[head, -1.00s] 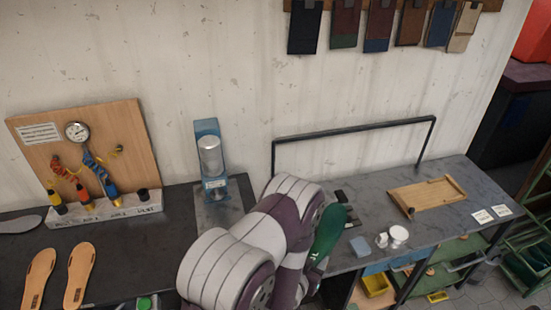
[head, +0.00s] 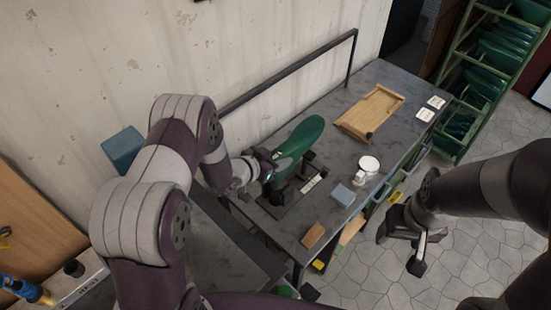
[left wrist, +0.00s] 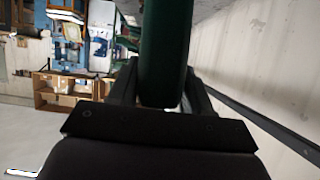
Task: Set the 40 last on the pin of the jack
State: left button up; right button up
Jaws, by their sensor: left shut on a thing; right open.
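A green last (head: 300,140) is held in my left gripper (head: 268,165), above the dark jack (head: 284,203) on the grey bench. My left gripper is shut on it near its lower left end in the head view. The last slants, with its rounded end up and to the right. The left wrist view shows the green last (left wrist: 165,50) between the two fingers. The jack's pin is hidden, and I cannot tell whether the last touches it. No size number is readable. My right gripper (head: 407,246) is open and empty, beyond the bench's front edge.
A wooden tray (head: 352,125) and two white cards lie at the bench's far end. A white cup (head: 369,165), a grey-blue block (head: 343,195) and a brown block (head: 313,236) lie near the front edge. A black rail (head: 300,66) runs along the wall side.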

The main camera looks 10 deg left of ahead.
pick_arm(q)
jog(key=shift+s+f, duration=0.1)
jog(key=shift+f, duration=0.05)
jog(key=f+b, duration=0.2)
jog(key=shift+w+a+f, duration=0.1)
jog(key=shift+w+f, duration=0.2)
jog(key=shift+s+f+b, duration=0.2)
jog(key=shift+f+b, duration=0.7)
jog(key=shift+f, duration=0.3)
jog(key=shift+c, duration=0.6)
jog(key=shift+s+f, duration=0.1)
jog(key=o, duration=1.4)
jog(key=shift+o, duration=0.2)
